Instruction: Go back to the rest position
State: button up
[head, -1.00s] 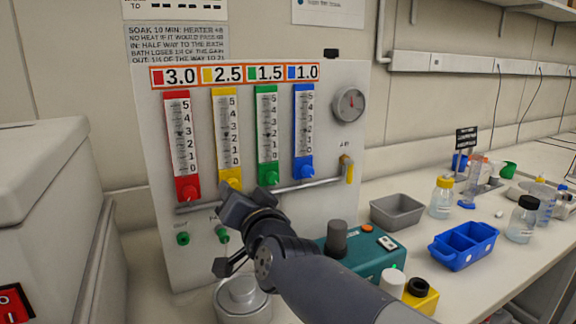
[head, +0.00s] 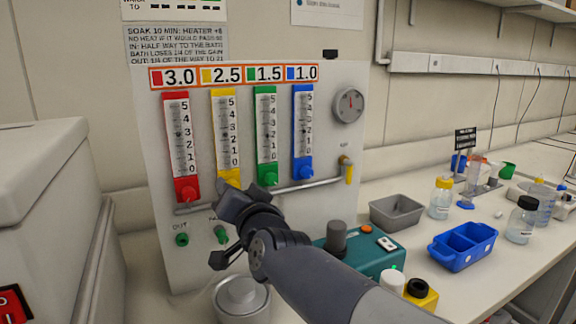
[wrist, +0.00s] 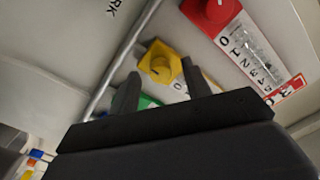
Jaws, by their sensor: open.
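My gripper (head: 236,197) is at the front of the flowmeter panel, just below the yellow flowmeter (head: 225,130). In the wrist view its two fingers (wrist: 157,80) stand apart with nothing held between them. The yellow knob (wrist: 160,62) shows just beyond and between the fingertips; I cannot tell whether they touch it. The red knob (wrist: 210,10) is at the upper right of the wrist view. The green knob (wrist: 148,102) is partly hidden behind the fingers. My arm crosses the lower middle of the head view.
A pipe (head: 290,190) runs below the flowmeters to a yellow-handled valve (head: 348,172). A lidded metal vessel (head: 242,298) and a teal device (head: 375,255) stand close below my arm. A grey tray (head: 397,212) and blue rack (head: 462,246) are on the bench to the right.

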jog(key=s+d+n+p, duration=0.3)
jog(key=s+n+p, duration=0.3)
jog(key=s+n, duration=0.1)
jog(key=shift+s+d, duration=0.3)
jog(key=shift+d, duration=0.1)
dwell(2.0)
dwell(0.3)
